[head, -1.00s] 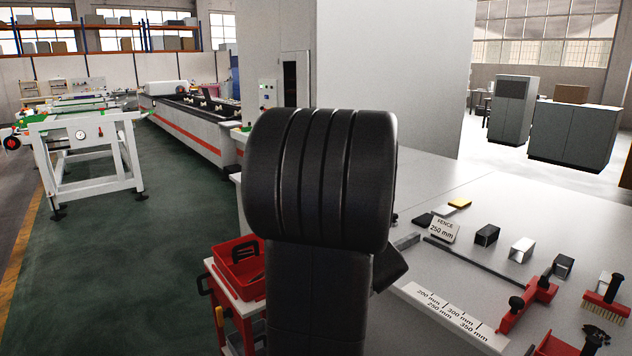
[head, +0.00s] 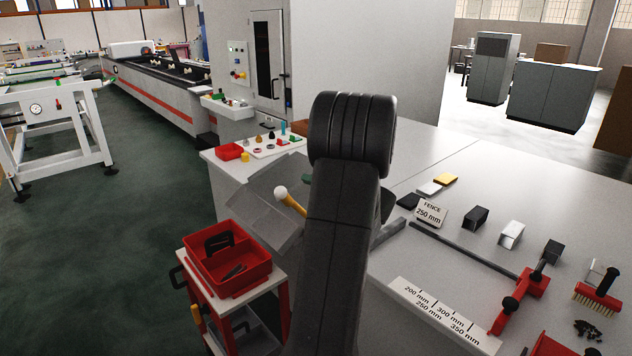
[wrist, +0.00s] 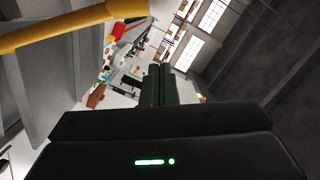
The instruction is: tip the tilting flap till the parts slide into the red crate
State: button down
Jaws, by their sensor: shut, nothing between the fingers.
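The tilting flap (head: 262,200) is a grey sheet-metal tray beside the bench. It looks sloped, and my arm covers its right part. A yellow lever (head: 292,203) with a white knob rises over it. The lever also crosses the upper left of the wrist view (wrist: 70,27), beside grey metal. The red crate (head: 262,270) sits on a cart below and left of the flap, with a divider and a few dark pieces inside. My gripper (wrist: 160,82) is shut and empty, apart from the lever. My arm hides it in the head view. I cannot make out parts on the flap.
The bench (head: 440,250) on the right carries a fence sign (head: 431,212), a scale strip (head: 445,312), metal blocks and a red clamp (head: 520,295). Small items and a red bin (head: 229,152) stand behind the flap. The green floor at left is open.

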jog(key=a, duration=0.1)
jog(key=w+a+f+p, duration=0.1)
jog(key=a, duration=0.3)
jog(key=shift+w+f+p, duration=0.3)
jog(key=shift+f, duration=0.1)
jog(key=shift+s+a+f, duration=0.1)
jog(key=shift+s+f, duration=0.15)
jog(key=shift+s, duration=0.05)
jog(key=s+a+f+n+b, duration=0.1)
jog(key=s+a+f+b, duration=0.2)
jog(key=a+f+b, duration=0.1)
jog(key=shift+s+a, duration=0.3)
jog(key=shift+a, duration=0.25)
